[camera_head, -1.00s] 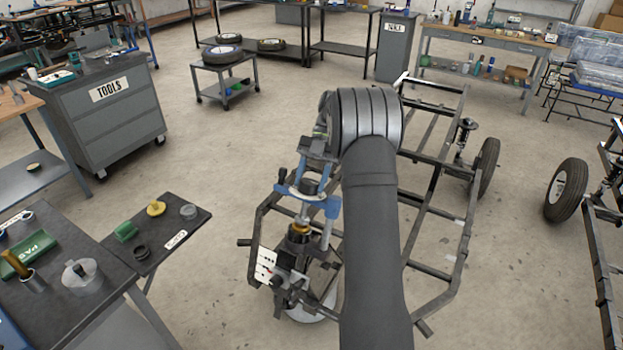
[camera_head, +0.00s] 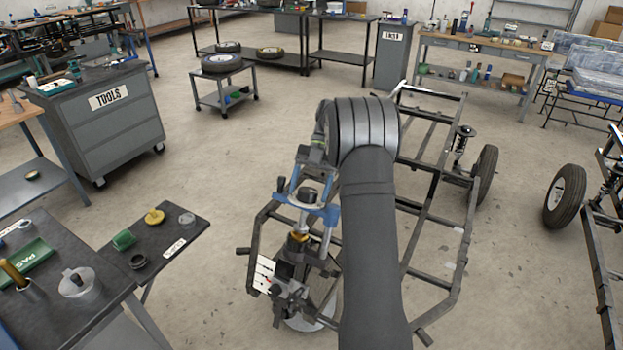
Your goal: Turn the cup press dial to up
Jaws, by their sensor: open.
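A dark bench (camera_head: 75,245) with a side shelf (camera_head: 182,231) stands at the left. A black frame chassis (camera_head: 450,280) with wheels surrounds the press on the right. A grey tool cabinet (camera_head: 110,135) is at the upper left. Open floor lies between them.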

